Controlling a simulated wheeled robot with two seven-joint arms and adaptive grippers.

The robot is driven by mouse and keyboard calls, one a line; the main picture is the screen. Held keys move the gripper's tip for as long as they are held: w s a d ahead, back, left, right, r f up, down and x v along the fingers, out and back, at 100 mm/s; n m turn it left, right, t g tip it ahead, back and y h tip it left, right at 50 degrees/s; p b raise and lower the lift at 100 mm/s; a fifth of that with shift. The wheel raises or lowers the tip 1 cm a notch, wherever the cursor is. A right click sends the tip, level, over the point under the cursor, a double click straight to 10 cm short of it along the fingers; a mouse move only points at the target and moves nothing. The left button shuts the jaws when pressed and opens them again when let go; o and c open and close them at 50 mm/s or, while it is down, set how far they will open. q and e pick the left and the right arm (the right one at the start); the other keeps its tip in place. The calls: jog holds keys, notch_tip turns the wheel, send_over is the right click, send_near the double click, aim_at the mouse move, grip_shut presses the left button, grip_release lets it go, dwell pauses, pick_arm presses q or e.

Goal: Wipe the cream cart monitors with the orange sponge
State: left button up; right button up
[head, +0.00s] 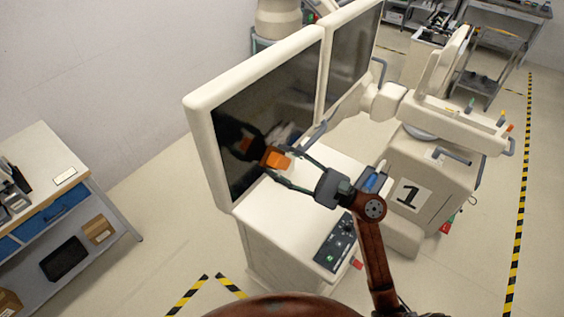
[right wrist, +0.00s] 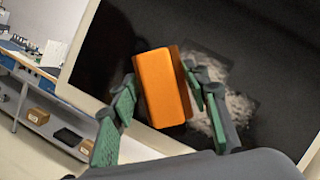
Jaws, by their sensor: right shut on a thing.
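The cream cart (head: 290,225) carries two dark monitors with cream frames. The near monitor (head: 230,113) faces my right arm; the far monitor (head: 350,62) stands behind it to the right. My right gripper (head: 277,163) is shut on the orange sponge (head: 279,161) in front of the near screen's lower part. In the right wrist view the sponge (right wrist: 162,88) sits between the green finger pads, at or very close to the screen. A pale greyish smudge (right wrist: 232,105) shows on the screen right of the sponge. My left gripper is not in view.
A control panel (head: 336,244) lies on the cart top below the monitors. A cream machine marked 1 (head: 409,194) stands to the right. A shelf bench (head: 55,215) with boxes is at left. Floor between bench and cart is clear.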

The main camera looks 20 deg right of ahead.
jog(key=shift+w+a+b, duration=0.35)
jog(key=shift+w+a, duration=0.2)
jog(key=shift+w, duration=0.25)
dwell(0.4)
